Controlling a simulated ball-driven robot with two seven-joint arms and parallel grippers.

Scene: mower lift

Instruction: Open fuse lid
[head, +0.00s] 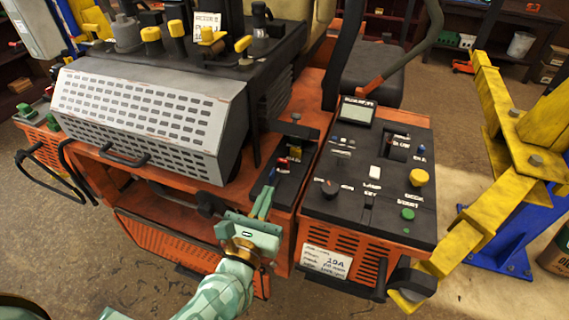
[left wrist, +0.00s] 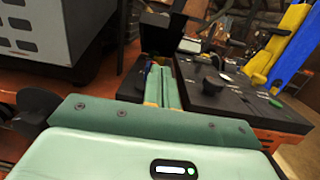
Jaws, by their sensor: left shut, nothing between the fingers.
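The fuse box (head: 284,178) is a narrow black compartment on the orange mower body, left of the control panel. Small red, blue and yellow parts show inside it. A black flap (head: 297,131), which looks like the fuse lid, stands raised at its far end; it also seems to show in the left wrist view (left wrist: 156,38). My left gripper (head: 264,204) is at the near end of the fuse box with its green fingers shut and empty, pointing at the box. The left wrist view shows the fingers (left wrist: 162,86) in front of the box; whether they touch it I cannot tell. My right gripper is not in view.
The control panel (head: 367,180) with knobs, buttons and a small screen sits just right of the fuse box. A grey perforated cover (head: 145,118) with a handle is to the left. A yellow lift arm (head: 470,220) on a blue post stands at the right.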

